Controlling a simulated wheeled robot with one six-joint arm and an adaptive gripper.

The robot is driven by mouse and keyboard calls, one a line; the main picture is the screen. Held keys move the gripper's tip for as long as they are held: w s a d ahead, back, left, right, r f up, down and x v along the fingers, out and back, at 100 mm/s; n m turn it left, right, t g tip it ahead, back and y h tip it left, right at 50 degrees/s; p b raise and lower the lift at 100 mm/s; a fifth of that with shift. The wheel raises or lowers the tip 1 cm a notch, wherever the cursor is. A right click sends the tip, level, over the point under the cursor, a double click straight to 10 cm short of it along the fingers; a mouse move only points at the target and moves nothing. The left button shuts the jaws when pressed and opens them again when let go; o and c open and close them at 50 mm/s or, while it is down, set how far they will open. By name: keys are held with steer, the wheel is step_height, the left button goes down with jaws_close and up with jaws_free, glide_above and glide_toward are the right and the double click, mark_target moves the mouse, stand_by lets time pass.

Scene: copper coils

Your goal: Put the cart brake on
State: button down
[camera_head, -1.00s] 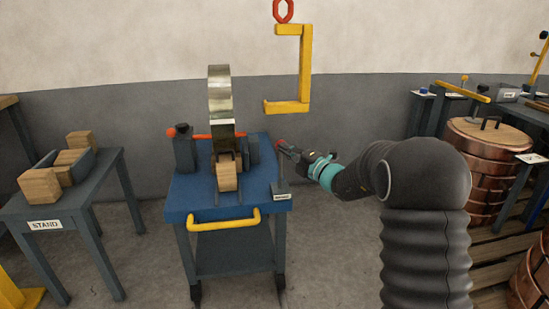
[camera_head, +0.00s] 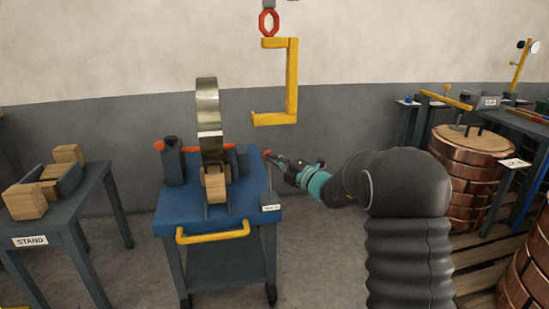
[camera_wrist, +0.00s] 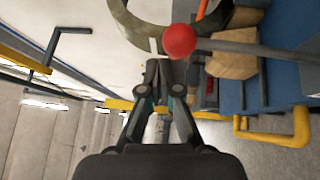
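The cart (camera_head: 166,219) has a blue top and a yellow handle (camera_head: 212,233) at its front. Its brake lever (camera_head: 270,186) is a thin grey rod at the right edge, standing roughly upright with a red ball knob (camera_head: 267,154) on top. A small label (camera_head: 271,208) sits at its foot. In the wrist view the red knob (camera_wrist: 180,41) is just beyond the fingertips, with the rod running right. My gripper (camera_head: 277,159) is right beside the knob, fingers together (camera_wrist: 163,72). I cannot tell whether it touches the knob.
A metal coil ring (camera_head: 207,105) stands on the cart, beside wooden blocks and an orange bar (camera_head: 222,147). A yellow C-hook (camera_head: 292,80) hangs above and behind. A stand table (camera_head: 65,214) is at left, copper coils (camera_head: 462,170) at right.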

steer(key=s+d+r, duration=0.3)
steer(key=s+d, duration=0.4)
steer(key=s, duration=0.2)
steer(key=shift+s, duration=0.3)
